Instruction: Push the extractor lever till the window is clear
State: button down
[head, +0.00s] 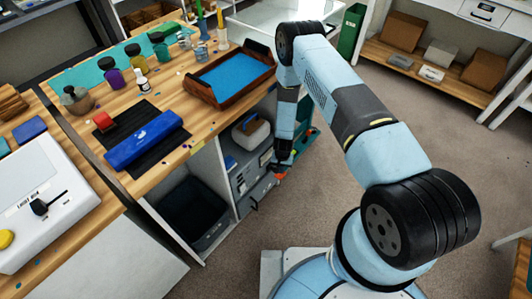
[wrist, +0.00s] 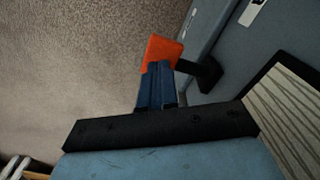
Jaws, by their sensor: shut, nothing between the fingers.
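The extractor (head: 249,168) looks to be the grey unit under the bench; its grey face (wrist: 222,55) fills the right of the wrist view. A lever with a black arm (wrist: 206,75) and an orange tip (wrist: 164,48) sticks out from that face. The tip also shows in the head view (head: 280,175). My gripper (wrist: 158,68) is shut and empty, its blue fingertips overlapping the orange tip's lower edge; contact cannot be told. In the head view my gripper (head: 281,163) hangs beside the unit's front. I cannot make out a window or its state.
A black-framed, ribbed pale panel (wrist: 295,110) lies at the right of the wrist view. The wooden bench (head: 213,120) overhangs my arm's left, with a blue-filled tray (head: 207,97) on it. A dark bin (head: 192,212) stands underneath. The carpet floor (head: 320,190) is clear to the right.

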jog(key=shift+s+d+r, duration=0.3)
jog(key=shift+d+r, duration=0.1)
jog(key=shift+r, duration=0.45)
jog(key=shift+s+d+r, duration=0.3)
jog(key=shift+d+r, duration=0.05)
jog(key=shift+r, duration=0.45)
jog(key=shift+s+d+r, duration=0.3)
jog(key=shift+d+r, duration=0.1)
jog(key=shift+r, duration=0.45)
